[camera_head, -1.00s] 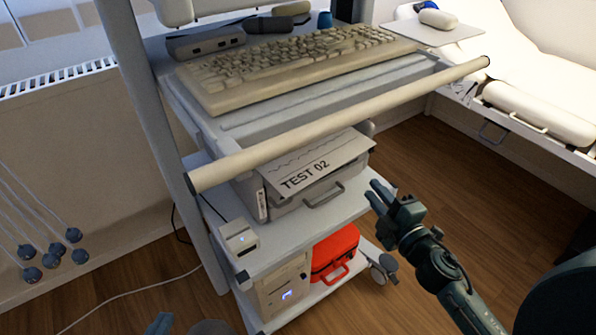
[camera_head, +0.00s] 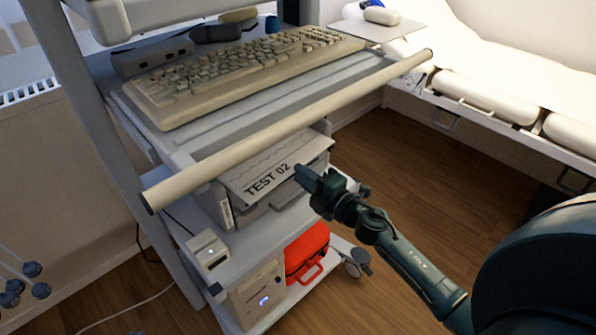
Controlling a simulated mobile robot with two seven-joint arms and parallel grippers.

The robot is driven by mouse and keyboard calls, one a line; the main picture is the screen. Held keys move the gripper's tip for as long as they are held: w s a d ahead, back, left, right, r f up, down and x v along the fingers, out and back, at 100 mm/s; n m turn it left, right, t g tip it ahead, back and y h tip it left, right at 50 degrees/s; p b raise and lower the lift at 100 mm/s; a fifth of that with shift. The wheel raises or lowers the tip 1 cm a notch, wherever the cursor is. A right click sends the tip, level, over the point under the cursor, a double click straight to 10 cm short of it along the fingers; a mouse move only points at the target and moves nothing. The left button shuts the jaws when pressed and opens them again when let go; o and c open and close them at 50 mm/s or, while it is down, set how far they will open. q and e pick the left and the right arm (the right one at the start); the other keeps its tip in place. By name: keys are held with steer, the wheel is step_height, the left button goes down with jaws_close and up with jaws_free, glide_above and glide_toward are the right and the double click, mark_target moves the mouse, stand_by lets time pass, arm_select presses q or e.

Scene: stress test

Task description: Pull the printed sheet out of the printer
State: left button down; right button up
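The printed sheet (camera_head: 258,179), white with "TEST 02" on it, sticks out of the front of the printer (camera_head: 290,198) and slopes down toward me. The printer stands on the middle shelf of a cart, below the keyboard shelf. My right gripper (camera_head: 308,179) is at the sheet's right front corner, in front of the printer's handle. Its fingertips overlap the sheet's edge in the picture. I cannot tell whether they touch the sheet or how far apart they are. My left gripper is not visible.
A pale bar (camera_head: 290,128) crosses above the sheet, in front of the keyboard (camera_head: 245,75). A small white box (camera_head: 207,249) sits at the shelf's left. A red case (camera_head: 307,253) is below. A couch (camera_head: 490,85) stands at right, with open floor (camera_head: 420,170) between.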

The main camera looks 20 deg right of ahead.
steer(key=shift+w+a, duration=0.25)
steer(key=shift+w, duration=0.4)
jaws_close()
steer(key=shift+r, duration=0.1)
steer(key=r+p+v, duration=0.1)
steer(key=v, duration=1)
steer(key=r+p+v, duration=0.2)
steer(key=v, duration=1)
steer(key=shift+r, duration=0.25)
stand_by(0.5)
steer(key=shift+d, duration=0.1)
